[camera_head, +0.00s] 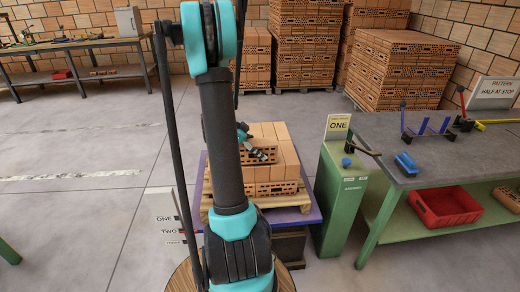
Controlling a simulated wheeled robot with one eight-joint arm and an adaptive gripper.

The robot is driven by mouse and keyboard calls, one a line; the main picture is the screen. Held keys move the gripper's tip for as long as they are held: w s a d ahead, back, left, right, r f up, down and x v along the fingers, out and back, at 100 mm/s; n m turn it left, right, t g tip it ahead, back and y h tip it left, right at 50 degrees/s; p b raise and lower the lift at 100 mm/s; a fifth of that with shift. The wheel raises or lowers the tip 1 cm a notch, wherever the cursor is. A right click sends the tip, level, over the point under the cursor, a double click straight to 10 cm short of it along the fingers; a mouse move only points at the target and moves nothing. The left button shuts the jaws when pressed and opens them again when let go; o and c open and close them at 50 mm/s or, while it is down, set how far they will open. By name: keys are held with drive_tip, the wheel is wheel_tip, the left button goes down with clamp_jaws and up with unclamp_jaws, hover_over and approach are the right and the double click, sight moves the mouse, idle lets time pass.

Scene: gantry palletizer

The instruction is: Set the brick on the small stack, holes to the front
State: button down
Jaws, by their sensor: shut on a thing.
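The small stack (288,158) of orange bricks stands on a wooden pallet (292,200) in the middle of the view. My arm crosses in front and hides its left part. My gripper (259,154) is small and partly hidden behind the arm, at the top of the stack. It is shut on a brick (267,155), whose dark holes show towards the camera. I cannot tell whether this brick touches the stack.
A green post (340,200) with a "ONE" sign (338,126) stands right of the pallet. Beside it is a workbench (450,155) with a red bin (446,206) below. Tall brick stacks (405,70) stand behind. The floor at left is mostly clear.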

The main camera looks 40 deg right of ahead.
drive_tip(key=shift+f, duration=0.5)
idle(0.6)
drive_tip(key=shift+c, duration=2.4)
unclamp_jaws()
drive_tip(key=v, duration=1.1)
drive_tip(key=shift+w+a+r, duration=0.1)
drive_tip(key=shift+a+r, duration=0.05)
drive_tip(key=shift+r, duration=0.2)
drive_tip(key=shift+a+r, duration=0.1)
drive_tip(key=shift+w+a, duration=0.1)
